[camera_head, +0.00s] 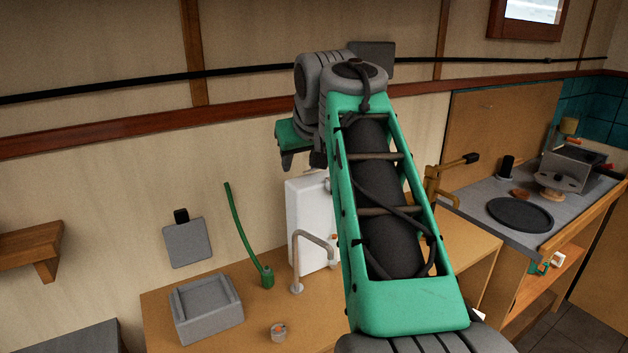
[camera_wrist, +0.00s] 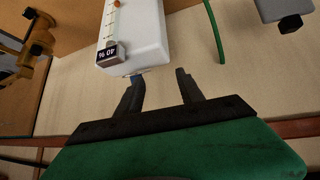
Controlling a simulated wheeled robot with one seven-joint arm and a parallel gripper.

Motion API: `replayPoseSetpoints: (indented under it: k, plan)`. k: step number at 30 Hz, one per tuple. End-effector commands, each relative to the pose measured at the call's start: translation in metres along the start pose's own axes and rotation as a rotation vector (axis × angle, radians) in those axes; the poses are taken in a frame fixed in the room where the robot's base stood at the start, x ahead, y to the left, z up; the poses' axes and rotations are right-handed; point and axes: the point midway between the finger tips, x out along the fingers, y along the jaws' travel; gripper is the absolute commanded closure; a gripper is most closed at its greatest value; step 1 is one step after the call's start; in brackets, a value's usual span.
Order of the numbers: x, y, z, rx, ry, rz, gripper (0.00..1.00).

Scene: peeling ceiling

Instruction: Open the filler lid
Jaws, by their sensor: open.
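The white tank (camera_head: 305,215) stands against the wall at the back of the wooden counter, partly hidden behind my arm. I cannot clearly make out the filler lid; the tank's upper edge is partly covered by one finger. My gripper (camera_wrist: 157,76) is open, with nothing seen between its dark fingers. In the head view my gripper (camera_head: 300,160) is above the tank.
A green hose (camera_head: 242,225), a bent metal tap (camera_head: 298,262), a grey basin (camera_head: 206,310) and a small round pot (camera_head: 278,332) are on the counter. A brass-coloured lever fixture (camera_head: 435,185) stands right of my arm. A grey cooking top (camera_head: 485,200) is farther right.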

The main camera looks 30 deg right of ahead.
Motion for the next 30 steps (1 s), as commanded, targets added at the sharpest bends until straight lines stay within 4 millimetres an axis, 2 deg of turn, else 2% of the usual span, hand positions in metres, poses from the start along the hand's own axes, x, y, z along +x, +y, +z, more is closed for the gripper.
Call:
replayPoseSetpoints:
  k: [1,3,6,8,18,22,28,30]
  plan:
    - [0.005,0.020,-0.005,0.006,0.019,0.028,0.55]
    - [0.000,0.038,-0.015,0.005,0.038,0.053,0.55]
    - [-0.002,0.048,-0.022,0.003,0.050,0.067,0.55]
    - [0.003,0.049,-0.024,0.002,0.050,0.068,0.55]
    - [0.061,0.053,-0.028,0.002,0.051,0.067,0.55]
    - [0.069,0.053,-0.029,0.001,0.054,0.068,0.55]
    - [0.069,0.053,-0.029,0.001,0.054,0.068,0.55]
    - [0.069,0.053,-0.029,0.001,0.054,0.068,0.60]
